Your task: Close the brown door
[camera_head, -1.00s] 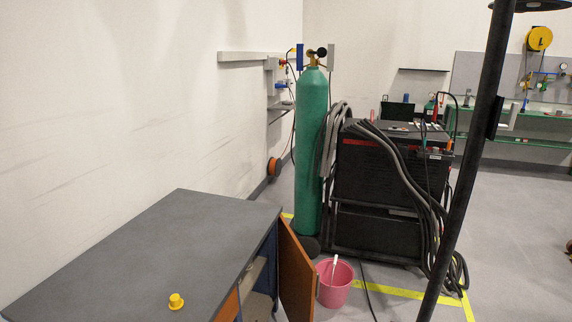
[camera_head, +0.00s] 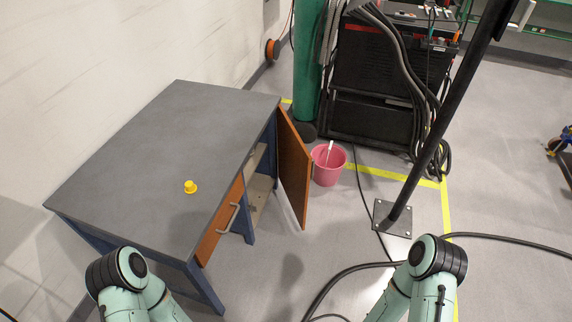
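The brown door (camera_head: 294,166) stands open on the far side of a desk with a grey top (camera_head: 165,145) and dark blue legs. The door swings out to the right, and the cabinet opening (camera_head: 260,192) beside it shows pale inside. A brown drawer front (camera_head: 221,221) with a light handle (camera_head: 233,217) sits nearer to me. My two green arms show at the bottom edge, the left one near the desk's front corner and the right one over the floor. Both grippers are out of view.
A yellow object (camera_head: 190,187) sits on the desk top. A pink bucket (camera_head: 327,170) stands just right of the door. A black pole (camera_head: 440,130) rises from a floor plate (camera_head: 392,218), and black cables (camera_head: 345,270) cross the floor. The floor right of the desk is otherwise mostly clear.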

